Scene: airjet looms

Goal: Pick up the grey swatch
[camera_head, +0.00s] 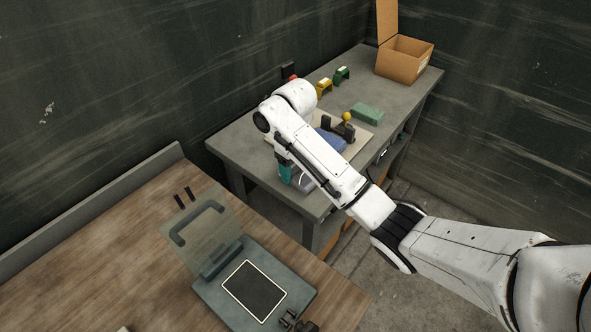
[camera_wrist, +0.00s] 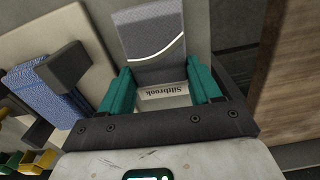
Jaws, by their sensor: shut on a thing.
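The grey swatch (camera_wrist: 155,45) is in the wrist view, a flat grey woven piece with a white curved line. A pale label with the word "Stibrook" (camera_wrist: 163,91), seen upside down, sits at its near end. My gripper (camera_wrist: 163,88) has teal fingers on both sides of the label end and is shut on the swatch. In the head view my gripper's teal fingers (camera_head: 286,172) show at the grey table's near edge, mostly hidden behind my arm. The swatch's grey edge (camera_head: 303,181) shows only in part there.
A blue cloth (camera_head: 328,142) lies on a beige board (camera_head: 361,139) with a dark clamp (camera_head: 338,128). A green block (camera_head: 367,113), an open carton (camera_head: 405,60) and the grey table (camera_head: 232,139) are beyond. A wooden table (camera_head: 90,245) in front carries a grey device (camera_head: 215,291).

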